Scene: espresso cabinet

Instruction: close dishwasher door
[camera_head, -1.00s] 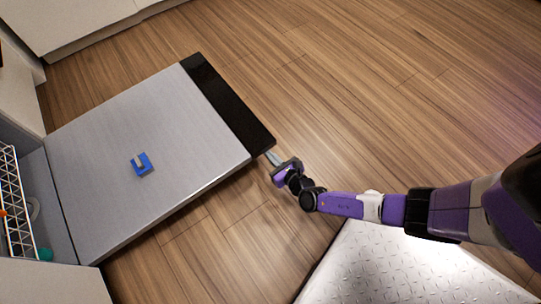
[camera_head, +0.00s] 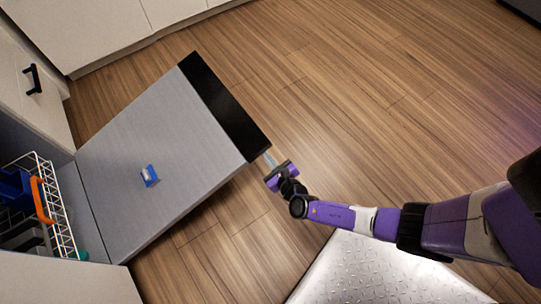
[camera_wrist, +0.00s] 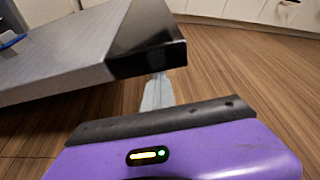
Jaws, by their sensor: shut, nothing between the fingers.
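The dishwasher door (camera_head: 150,165) hangs open to the right of the dishwasher opening, grey inside with a black strip (camera_head: 222,105) along its outer edge. It slopes a little up from the floor. My gripper (camera_head: 267,158) is shut and empty at the door's near outer corner. In the wrist view the fingers (camera_wrist: 158,92) reach up to the underside of the black corner (camera_wrist: 150,50) of the door (camera_wrist: 70,55); the tips seem hidden beneath it. Whether they touch it I cannot tell.
A blue detergent piece (camera_head: 149,176) sits on the door. A white wire rack (camera_head: 62,215) with blue and orange items is inside the dishwasher. White cabinets (camera_head: 105,30) line the back. Wooden floor (camera_head: 350,90) is clear to the right.

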